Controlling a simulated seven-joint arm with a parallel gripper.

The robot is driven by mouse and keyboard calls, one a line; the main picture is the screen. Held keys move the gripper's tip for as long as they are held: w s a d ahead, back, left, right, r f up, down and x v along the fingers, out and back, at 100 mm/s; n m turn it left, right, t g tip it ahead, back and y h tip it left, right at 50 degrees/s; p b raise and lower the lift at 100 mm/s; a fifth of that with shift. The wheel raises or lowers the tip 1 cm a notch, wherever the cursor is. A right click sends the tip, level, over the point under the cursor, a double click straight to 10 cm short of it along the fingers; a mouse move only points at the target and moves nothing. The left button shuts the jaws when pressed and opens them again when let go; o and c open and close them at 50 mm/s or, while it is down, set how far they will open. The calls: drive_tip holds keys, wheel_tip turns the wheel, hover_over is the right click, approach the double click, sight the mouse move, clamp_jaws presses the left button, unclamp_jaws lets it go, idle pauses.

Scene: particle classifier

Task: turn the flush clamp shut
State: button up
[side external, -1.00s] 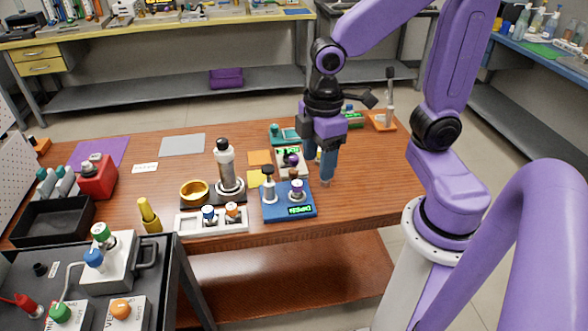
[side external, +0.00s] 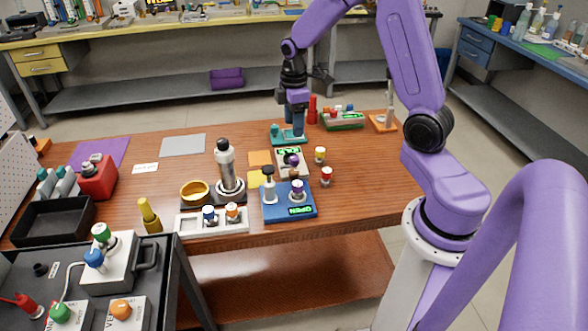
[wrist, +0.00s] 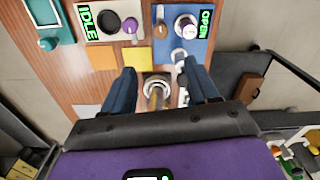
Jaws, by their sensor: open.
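A blue unit (side external: 275,213) stands near the table's front edge, with a green display (side external: 298,211) reading OPEN. I take it to be the flush clamp's unit, but no label confirms this. It carries a black-topped post (side external: 268,184) and a white and purple knob (side external: 297,190). In the wrist view the blue unit (wrist: 170,12) is at the top right, with its OPEN display (wrist: 205,22). My gripper (side external: 295,138) is open and empty; in the side view it overlaps the teal fixture (side external: 278,133).
A grey unit (side external: 283,171) with an IDLE display sits behind the blue one. A tall silver column (side external: 224,160) and a gold bowl (side external: 194,188) stand left. A yellow-capped vial (side external: 319,155) and a red-capped vial (side external: 326,176) stand right.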

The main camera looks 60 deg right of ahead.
sight(294, 170)
wheel_tip(294, 170, down, 17)
drive_tip(key=shift+r, duration=0.1)
idle(0.6)
drive_tip(key=c, duration=1)
